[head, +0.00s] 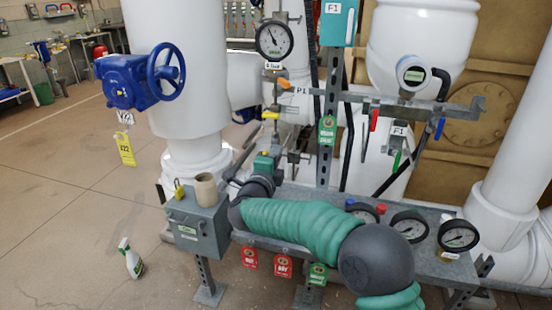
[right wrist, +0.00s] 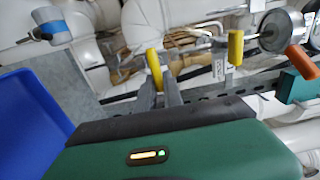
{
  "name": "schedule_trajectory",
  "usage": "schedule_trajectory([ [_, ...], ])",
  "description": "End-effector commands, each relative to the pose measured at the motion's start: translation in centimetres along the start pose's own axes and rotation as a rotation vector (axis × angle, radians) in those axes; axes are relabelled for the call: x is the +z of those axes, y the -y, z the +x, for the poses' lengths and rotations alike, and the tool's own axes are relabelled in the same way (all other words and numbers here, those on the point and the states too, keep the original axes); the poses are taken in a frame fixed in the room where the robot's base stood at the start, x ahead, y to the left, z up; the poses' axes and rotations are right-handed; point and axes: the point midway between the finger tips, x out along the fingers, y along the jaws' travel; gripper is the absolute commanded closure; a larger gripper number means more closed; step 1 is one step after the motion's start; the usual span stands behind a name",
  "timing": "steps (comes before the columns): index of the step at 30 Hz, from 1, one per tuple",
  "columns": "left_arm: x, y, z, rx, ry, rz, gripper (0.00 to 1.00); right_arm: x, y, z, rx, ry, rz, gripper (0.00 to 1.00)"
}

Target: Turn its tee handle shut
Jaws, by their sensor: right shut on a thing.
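My right arm comes in from the lower right in the head view, in a green sleeve. Its gripper (head: 273,140) reaches up to the small valves under the upper gauge. In the right wrist view, the two grey fingers (right wrist: 160,88) are shut on a yellow tee handle (right wrist: 154,70). That handle shows in the head view (head: 270,115) at the fingertips. It stands steeply, leaning slightly, in the wrist view. The finger contact is small and partly hidden in the head view. My left gripper is not in view.
A second yellow handle (right wrist: 235,47) and an orange handle (right wrist: 300,60) sit to the right in the wrist view. A pressure gauge (head: 274,40) stands above. A grey box (head: 197,235) is left of my arm.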

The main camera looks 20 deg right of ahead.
Motion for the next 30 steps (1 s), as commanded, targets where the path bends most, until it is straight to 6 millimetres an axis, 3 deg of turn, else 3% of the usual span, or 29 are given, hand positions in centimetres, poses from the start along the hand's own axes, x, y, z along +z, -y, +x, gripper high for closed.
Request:
schedule_trajectory([
  [12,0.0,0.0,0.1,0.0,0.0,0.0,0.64,0.0,-0.2,0.0,0.004,0.001,0.007,1.0],
  [13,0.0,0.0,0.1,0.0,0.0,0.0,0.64,0.0,-0.2,0.0,0.004,0.001,0.007,0.85],
  [17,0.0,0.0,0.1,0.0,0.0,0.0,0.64,0.0,-0.1,0.0,0.003,0.001,0.007,0.68],
  [26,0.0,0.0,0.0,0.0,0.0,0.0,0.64,0.0,0.0,-0.1,0.001,0.001,0.006,0.67],
  [30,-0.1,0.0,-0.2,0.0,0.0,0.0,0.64,0.1,0.1,-1.5,0.001,0.003,0.006,0.67],
])
